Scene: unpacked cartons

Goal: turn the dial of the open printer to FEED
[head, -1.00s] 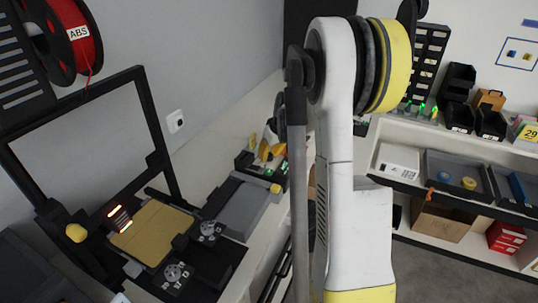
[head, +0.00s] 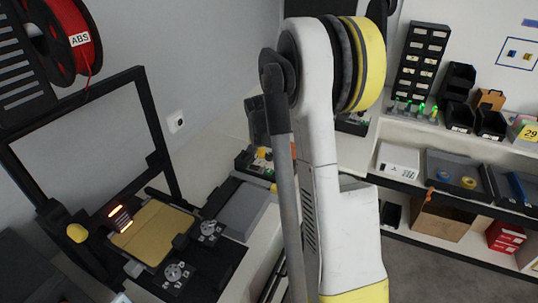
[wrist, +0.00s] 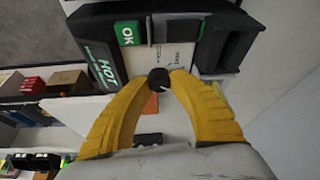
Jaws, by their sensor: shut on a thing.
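The open-framed printer (head: 150,76) stands at the left in the head view, with a tan bed (head: 152,234). Two grey dials, a near one (head: 177,272) and a far one (head: 209,230), sit beside the bed, with no gripper on them. In the wrist view my gripper (wrist: 158,78) has its yellow fingertips closed around a small round black knob (wrist: 158,77) with a white mark. The knob is at the edge of a pale panel (wrist: 172,54) on a dark device with green OK and HOT labels. The panel's small lettering is unreadable. In the head view I cannot clearly make out my fingertips.
A red ABS spool (head: 78,40) hangs above the printer. A grey flat-topped unit (head: 243,209) stands beyond it. Shelves at the right hold black bins (head: 490,122), a white box (head: 398,159) and red boxes (head: 506,236). Grey floor (head: 425,275) is clear at lower right.

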